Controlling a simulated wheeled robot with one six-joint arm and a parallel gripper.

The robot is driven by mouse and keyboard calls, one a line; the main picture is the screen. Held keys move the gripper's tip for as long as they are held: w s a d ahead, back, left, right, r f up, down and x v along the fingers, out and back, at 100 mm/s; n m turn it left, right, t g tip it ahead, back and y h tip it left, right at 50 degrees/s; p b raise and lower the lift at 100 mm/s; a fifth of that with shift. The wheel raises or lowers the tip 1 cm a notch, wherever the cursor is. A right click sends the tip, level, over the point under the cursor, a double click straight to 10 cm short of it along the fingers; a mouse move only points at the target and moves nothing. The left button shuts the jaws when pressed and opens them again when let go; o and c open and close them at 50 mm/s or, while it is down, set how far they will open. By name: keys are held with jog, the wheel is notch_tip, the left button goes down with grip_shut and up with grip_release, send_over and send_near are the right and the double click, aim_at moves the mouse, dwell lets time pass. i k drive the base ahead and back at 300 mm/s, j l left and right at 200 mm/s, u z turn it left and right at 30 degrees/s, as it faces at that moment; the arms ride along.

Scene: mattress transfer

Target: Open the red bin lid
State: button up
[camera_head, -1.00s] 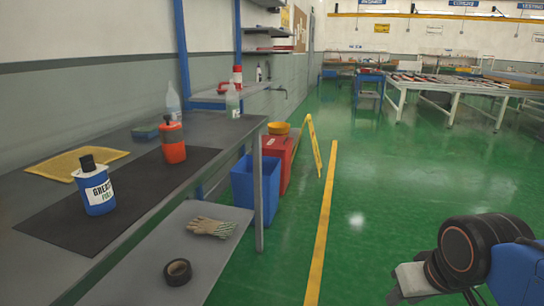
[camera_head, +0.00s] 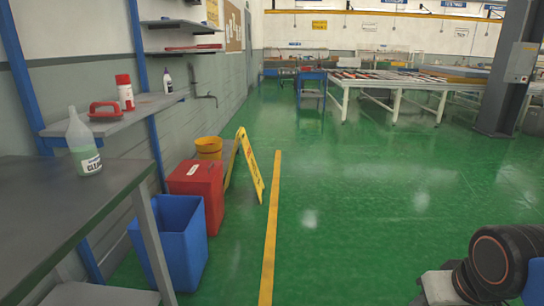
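The red bin (camera_head: 203,193) stands on the green floor along the left wall, with its red lid (camera_head: 194,171) lying shut on top and a small white label on it. An open blue bin (camera_head: 178,243) stands just in front of it, overlapping its lower left part in the view. A yellow bucket (camera_head: 209,148) shows just behind the red bin. Part of my arm shows at the lower right, well apart from the red bin. My gripper's fingers cannot be made out.
A yellow folding floor sign (camera_head: 249,165) stands close to the red bin's right. A grey workbench (camera_head: 100,185) with a clear spray bottle (camera_head: 83,145) fills the left foreground. A yellow floor line (camera_head: 271,225) runs ahead. The green floor right of it is clear.

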aim_at(188, 171)
jog(key=i+u, duration=0.1)
jog(key=i, duration=0.7)
jog(key=i+l+u, duration=0.15)
jog(key=i, duration=0.7)
jog(key=i+j+u, duration=0.1)
jog(key=i+u, duration=0.35)
jog(key=i, duration=0.25)
jog(key=i+l+u, duration=0.15)
jog(key=i+u, duration=0.35)
jog(key=i, duration=0.2)
